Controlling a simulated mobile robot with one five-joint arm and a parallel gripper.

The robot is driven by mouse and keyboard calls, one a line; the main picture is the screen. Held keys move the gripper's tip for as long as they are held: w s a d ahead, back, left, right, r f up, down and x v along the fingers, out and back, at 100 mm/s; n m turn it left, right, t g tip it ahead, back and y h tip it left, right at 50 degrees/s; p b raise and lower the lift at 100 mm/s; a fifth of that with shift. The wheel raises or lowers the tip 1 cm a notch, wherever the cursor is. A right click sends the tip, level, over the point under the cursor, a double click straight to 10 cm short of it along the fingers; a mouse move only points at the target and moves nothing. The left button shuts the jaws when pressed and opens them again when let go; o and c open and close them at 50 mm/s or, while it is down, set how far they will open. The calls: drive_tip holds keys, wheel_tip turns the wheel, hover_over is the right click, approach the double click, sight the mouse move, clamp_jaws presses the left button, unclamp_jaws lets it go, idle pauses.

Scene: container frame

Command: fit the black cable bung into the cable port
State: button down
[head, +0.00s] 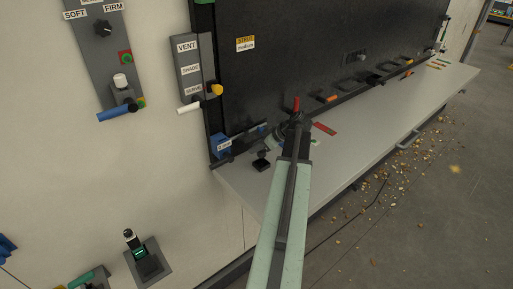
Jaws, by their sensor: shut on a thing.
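My gripper (298,121) is at the end of my pale green arm, over the far part of the grey shelf, close to the black panel. It is shut on a small dark thing, mostly hidden by the wrist, so I cannot tell for sure that it is the black cable bung. A red upright piece (296,103) shows just above the jaws; I cannot tell what it belongs to. A separate small black block with a square top (261,162) stands on the shelf left of my gripper.
The grey shelf (380,125) is mostly clear on the right. A blue labelled box (222,146) sits at its left end. Several dark and orange fittings line the panel's lower edge. Control plates (104,60) are on the left wall. Debris (400,165) litters the floor.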

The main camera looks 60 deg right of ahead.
sight(256, 161)
drive_tip(key=shift+f, duration=0.15)
drive_tip(key=shift+f+b, duration=1.25)
drive_tip(key=shift+b, duration=0.15)
drive_tip(key=shift+f+b, duration=1.25)
idle(0.6)
drive_tip(key=shift+r+p, duration=0.9)
drive_tip(key=shift+f, duration=0.15)
idle(1.0)
drive_tip(key=shift+f+b, duration=0.35)
drive_tip(key=shift+b, duration=0.15)
drive_tip(key=shift+f+b, duration=0.5)
drive_tip(key=c, duration=1.1)
unclamp_jaws()
drive_tip(key=shift+r, duration=0.1)
